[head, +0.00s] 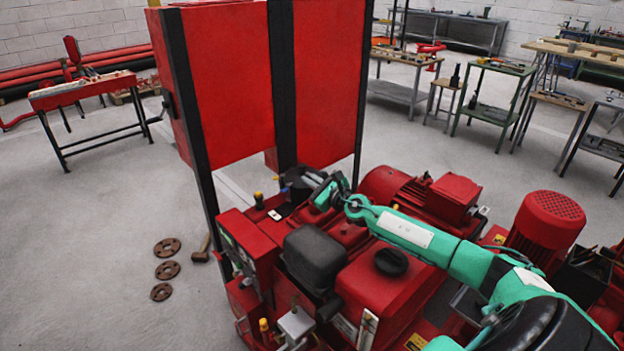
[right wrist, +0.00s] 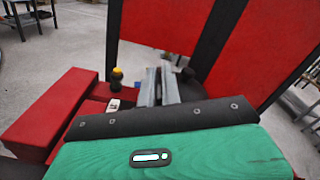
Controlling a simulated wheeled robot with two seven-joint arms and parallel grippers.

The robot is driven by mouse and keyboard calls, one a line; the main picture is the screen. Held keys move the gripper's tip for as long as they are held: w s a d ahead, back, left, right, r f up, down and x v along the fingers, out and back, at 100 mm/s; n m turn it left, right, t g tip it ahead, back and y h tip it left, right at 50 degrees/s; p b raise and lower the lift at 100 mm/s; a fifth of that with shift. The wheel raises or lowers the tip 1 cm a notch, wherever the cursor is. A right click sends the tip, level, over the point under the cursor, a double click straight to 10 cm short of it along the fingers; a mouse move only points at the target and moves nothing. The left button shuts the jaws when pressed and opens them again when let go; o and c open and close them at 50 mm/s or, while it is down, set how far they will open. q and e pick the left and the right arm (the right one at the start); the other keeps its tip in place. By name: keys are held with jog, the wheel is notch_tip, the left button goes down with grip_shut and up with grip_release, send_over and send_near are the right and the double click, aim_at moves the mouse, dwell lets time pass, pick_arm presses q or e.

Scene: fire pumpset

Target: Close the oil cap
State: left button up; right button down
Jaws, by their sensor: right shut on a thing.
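My right gripper (head: 309,179) reaches in over the far end of the red engine of the pumpset (head: 350,290), near a dark round part (head: 297,178). In the right wrist view its two grey fingers (right wrist: 157,87) stand close together, pointing away from me. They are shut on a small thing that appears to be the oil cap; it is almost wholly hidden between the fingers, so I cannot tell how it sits. A larger black cap (head: 391,262) sits on the red tank, well apart from the gripper. My left gripper is not in view.
Tall red panels (head: 225,80) on black posts stand right behind the gripper. A yellow-topped knob (head: 258,199) stands to its left. A black box-shaped cover (head: 314,258) and a red motor (head: 549,225) are nearer. Rusty discs (head: 167,270) lie on the floor at left.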

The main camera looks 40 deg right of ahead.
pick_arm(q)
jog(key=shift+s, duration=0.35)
pick_arm(e)
jog(key=c, duration=1.6)
grip_release()
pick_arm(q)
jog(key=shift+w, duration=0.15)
pick_arm(e)
jog(key=shift+s, duration=0.1)
